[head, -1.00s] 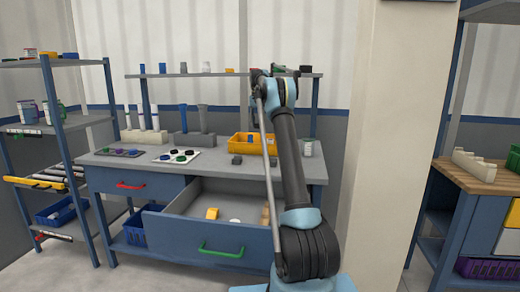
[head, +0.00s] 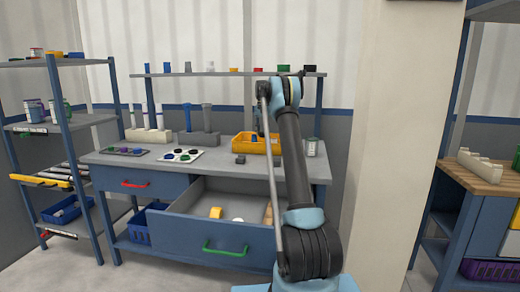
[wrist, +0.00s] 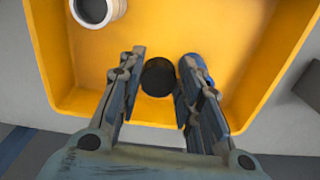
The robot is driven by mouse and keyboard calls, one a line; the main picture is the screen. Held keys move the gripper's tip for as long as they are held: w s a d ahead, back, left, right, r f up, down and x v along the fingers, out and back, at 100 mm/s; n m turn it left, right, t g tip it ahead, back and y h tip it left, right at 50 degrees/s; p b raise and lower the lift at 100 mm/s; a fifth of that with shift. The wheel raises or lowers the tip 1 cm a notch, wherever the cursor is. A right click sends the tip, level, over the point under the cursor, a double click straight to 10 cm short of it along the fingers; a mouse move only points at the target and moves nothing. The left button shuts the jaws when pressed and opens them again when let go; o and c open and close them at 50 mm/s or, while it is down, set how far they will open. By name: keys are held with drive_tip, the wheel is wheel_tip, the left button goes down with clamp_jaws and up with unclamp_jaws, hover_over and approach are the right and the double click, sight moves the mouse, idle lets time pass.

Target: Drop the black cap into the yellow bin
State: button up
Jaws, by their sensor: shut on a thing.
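The black cap (wrist: 158,77) shows between my gripper's (wrist: 161,72) two fingers in the wrist view, and the gripper is shut on it. Cap and fingertips are over the yellow bin (wrist: 285,40), close to its near wall; how high above its floor I cannot tell. In the head view the yellow bin (head: 242,148) sits on the workbench, partly behind my arm. My gripper (head: 261,130) hangs over it there, small and dark, and the cap cannot be made out.
A white ring-shaped part (wrist: 95,10) lies inside the bin. Something blue (wrist: 197,68) shows beside the right finger. A dark grey block (head: 239,159) sits in front of the bin. The bench drawer (head: 215,233) stands open below. A shelf (head: 235,75) runs above the bench.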

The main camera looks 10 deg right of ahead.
drive_tip(key=shift+f, duration=0.1)
drive_tip(key=o, duration=0.9)
drive_tip(key=shift+c, duration=0.2)
wheel_tip(320, 180, up, 12)
drive_tip(key=shift+f, duration=0.1)
idle(0.3)
